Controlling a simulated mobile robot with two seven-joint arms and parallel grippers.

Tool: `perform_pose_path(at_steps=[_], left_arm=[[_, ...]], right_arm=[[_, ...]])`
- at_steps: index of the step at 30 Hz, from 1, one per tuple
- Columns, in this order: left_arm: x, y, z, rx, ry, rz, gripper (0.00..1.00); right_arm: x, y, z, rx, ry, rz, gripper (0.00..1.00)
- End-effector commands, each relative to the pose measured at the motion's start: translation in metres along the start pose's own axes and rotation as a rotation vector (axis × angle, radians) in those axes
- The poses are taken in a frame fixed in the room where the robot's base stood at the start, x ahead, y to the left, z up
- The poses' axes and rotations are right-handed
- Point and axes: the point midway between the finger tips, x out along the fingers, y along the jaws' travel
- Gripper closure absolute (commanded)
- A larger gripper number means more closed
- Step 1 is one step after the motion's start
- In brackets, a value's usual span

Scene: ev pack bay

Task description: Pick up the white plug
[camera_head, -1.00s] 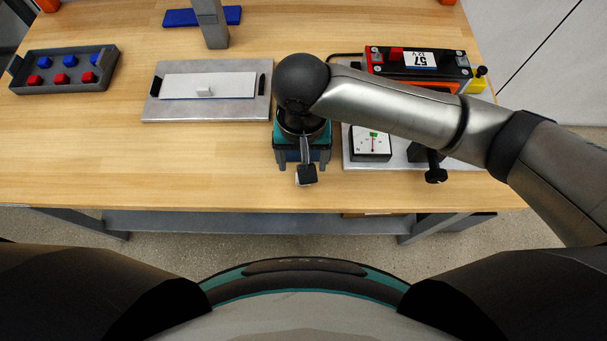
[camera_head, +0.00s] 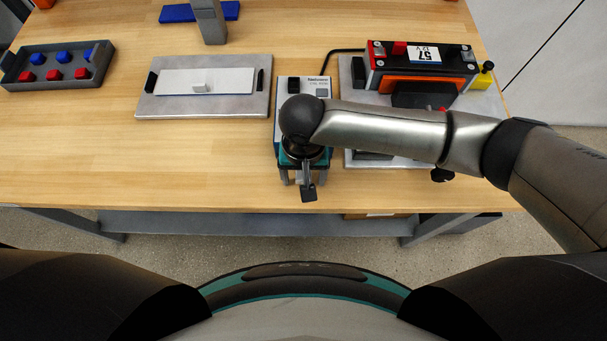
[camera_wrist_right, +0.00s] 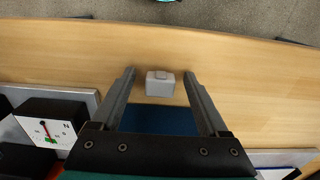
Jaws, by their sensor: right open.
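The white plug (camera_wrist_right: 160,83) is a small pale block with a raised stub, on the wooden table near its front edge. In the right wrist view it shows between the fingertips of my right gripper (camera_wrist_right: 160,73), with a visible gap on each side. The right gripper is open and empty, and I cannot tell its exact height over the plug. In the head view my right gripper (camera_head: 304,180) points down near the front edge, and it and the wrist mostly hide the plug. My left gripper is out of view.
A labelled device (camera_head: 312,84) stands just behind the gripper. A battery unit (camera_head: 420,60) is at right, and a dial gauge (camera_wrist_right: 45,130) stands beside the gripper. A metal plate (camera_head: 150,105) with a white panel and a tray (camera_head: 62,80) of red and blue pieces are left. Table front-left is clear.

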Motion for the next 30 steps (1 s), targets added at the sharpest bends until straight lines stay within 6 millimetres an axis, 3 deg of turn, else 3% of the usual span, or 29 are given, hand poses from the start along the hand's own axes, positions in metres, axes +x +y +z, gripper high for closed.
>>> perform_pose_path(at_steps=[2,21,30], left_arm=[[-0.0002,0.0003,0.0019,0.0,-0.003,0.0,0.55],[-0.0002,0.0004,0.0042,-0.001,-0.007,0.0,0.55],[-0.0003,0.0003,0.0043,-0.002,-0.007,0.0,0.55]], right_arm=[[-0.0005,-0.0002,0.0,0.0,0.0,0.0,0.27],[-0.0006,-0.0002,0.0001,0.0,0.0,0.0,0.99],[-0.0007,-0.0002,0.0001,0.0,0.0,0.0,1.0]])
